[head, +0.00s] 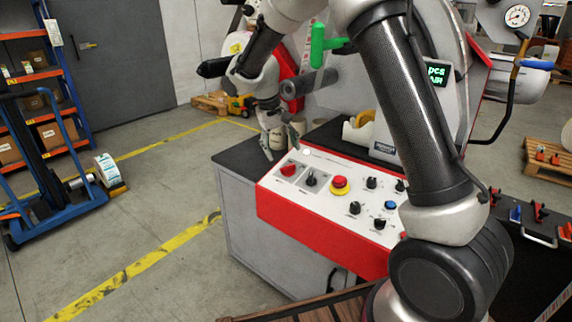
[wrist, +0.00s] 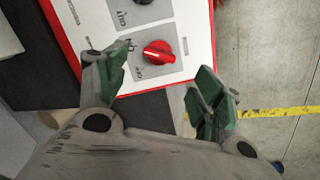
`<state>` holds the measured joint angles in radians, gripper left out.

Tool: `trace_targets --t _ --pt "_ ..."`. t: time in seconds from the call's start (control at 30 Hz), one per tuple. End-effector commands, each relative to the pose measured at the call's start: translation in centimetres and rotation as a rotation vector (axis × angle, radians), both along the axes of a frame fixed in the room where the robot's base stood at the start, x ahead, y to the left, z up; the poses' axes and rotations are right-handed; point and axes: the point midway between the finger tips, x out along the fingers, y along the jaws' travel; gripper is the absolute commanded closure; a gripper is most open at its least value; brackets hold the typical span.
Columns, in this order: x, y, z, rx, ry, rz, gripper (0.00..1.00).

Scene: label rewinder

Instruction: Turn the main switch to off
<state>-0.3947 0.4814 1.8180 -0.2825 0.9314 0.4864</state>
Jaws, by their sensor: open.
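The red rotary switch (head: 289,170) sits on a grey plate at the left end of the white control panel (head: 330,192). In the wrist view the red knob (wrist: 158,52) lies ahead of the fingers, its grip bar running roughly left to right. My gripper (head: 282,149) is open and empty above the panel's left end. In the wrist view my gripper (wrist: 165,66) has one green-padded finger left of the knob and the other to its lower right, with no contact visible.
A black rotary knob (head: 311,180) sits right beside the red switch. A red and yellow emergency stop button (head: 340,185) and several other knobs are farther right. A green lever (head: 319,45) and a grey roller (head: 309,83) are behind. Open floor lies left of the cabinet.

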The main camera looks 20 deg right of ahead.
Motion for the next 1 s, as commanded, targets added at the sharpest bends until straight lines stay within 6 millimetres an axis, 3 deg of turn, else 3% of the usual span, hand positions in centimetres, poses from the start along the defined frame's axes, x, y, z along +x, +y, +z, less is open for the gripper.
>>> trace_targets --t 0.4,0.77,1.0 --pt "0.0 -1.5 -6.2 0.0 0.004 -0.001 0.32" --pt "0.0 -1.7 -6.9 0.002 0.002 0.001 0.32" --pt "0.0 -1.7 -6.9 0.002 0.002 0.001 0.74"
